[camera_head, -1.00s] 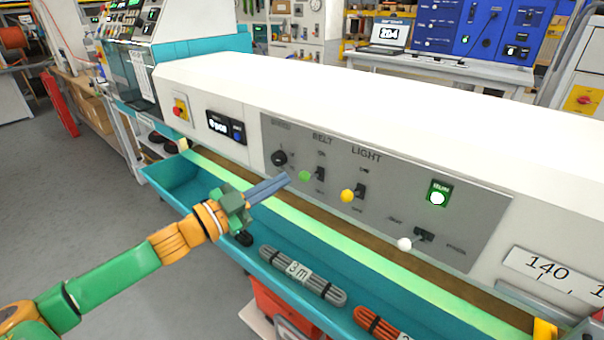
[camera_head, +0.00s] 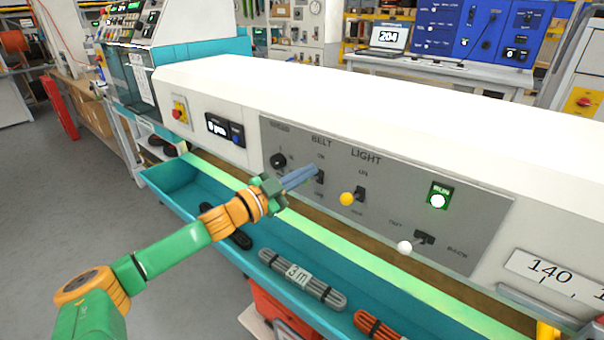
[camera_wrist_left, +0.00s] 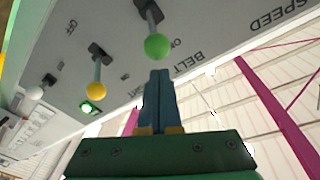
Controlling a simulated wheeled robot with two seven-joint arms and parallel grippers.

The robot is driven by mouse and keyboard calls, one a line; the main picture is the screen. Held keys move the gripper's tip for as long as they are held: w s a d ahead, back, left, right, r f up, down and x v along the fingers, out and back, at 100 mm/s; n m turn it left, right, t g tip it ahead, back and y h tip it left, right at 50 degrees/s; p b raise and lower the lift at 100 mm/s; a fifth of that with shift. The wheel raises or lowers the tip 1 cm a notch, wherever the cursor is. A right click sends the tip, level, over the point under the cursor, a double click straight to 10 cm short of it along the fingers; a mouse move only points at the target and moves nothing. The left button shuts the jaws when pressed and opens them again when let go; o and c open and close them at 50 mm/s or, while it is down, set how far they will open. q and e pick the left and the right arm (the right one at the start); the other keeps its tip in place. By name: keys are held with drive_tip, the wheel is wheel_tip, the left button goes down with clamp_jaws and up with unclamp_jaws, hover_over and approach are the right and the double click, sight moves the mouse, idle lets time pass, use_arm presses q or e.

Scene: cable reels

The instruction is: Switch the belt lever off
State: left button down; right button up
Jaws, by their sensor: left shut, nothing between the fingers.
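The belt lever is on the grey control panel (camera_head: 300,140); its dark base (camera_head: 320,177) shows beside my left gripper, and its green knob is hidden in the head view. In the left wrist view the green knob (camera_wrist_left: 156,46) appears beside the ON label, just beyond the fingertips. My left gripper (camera_head: 314,171) is shut and empty, its blue fingers pointing up and right at the lever. The fingers also show in the left wrist view (camera_wrist_left: 160,75). I cannot tell whether they touch the knob. My right gripper is not in view.
The light lever with a yellow knob (camera_head: 347,199) is close to the right. A white-knobbed lever (camera_head: 405,247) and a lit green RUN lamp (camera_head: 438,200) are farther right. A black dial (camera_head: 278,160) is to the left. A teal trough (camera_head: 190,190) with cable bundles lies below.

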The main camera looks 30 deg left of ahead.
use_arm(q)
drive_tip(key=shift+s+a+f, duration=0.1)
drive_tip(key=shift+a+f, duration=0.35)
drive_tip(key=shift+f, duration=0.05)
